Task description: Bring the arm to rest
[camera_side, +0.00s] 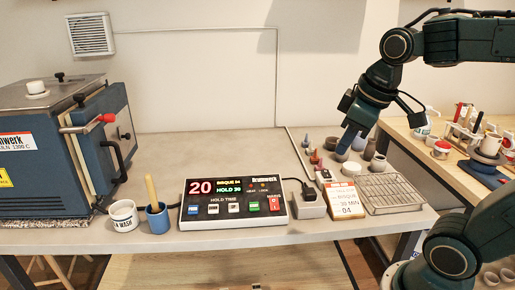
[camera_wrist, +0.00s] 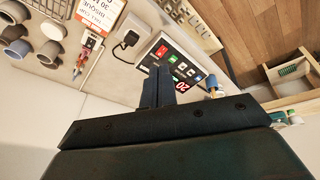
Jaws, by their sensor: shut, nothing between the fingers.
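My gripper (camera_side: 347,141) hangs from the raised arm at the right of the side view, pointing down above the right part of the grey table (camera_side: 240,149). Its fingers are together and hold nothing. In the wrist view my gripper (camera_wrist: 158,72) shows its two dark fingers side by side, overlapping the edge of the control box in the picture. The control box (camera_side: 233,203) lies at the table's front with a lit red "20"; the wrist view shows it too (camera_wrist: 187,58).
A blue kiln (camera_side: 45,160) stands at the left. A white cup (camera_side: 124,216) and a blue pot with a brush (camera_side: 158,219) stand beside the control box. A card (camera_side: 346,198), a wire rack (camera_side: 391,192) and several small pots (camera_side: 370,149) occupy the right. The table's back middle is clear.

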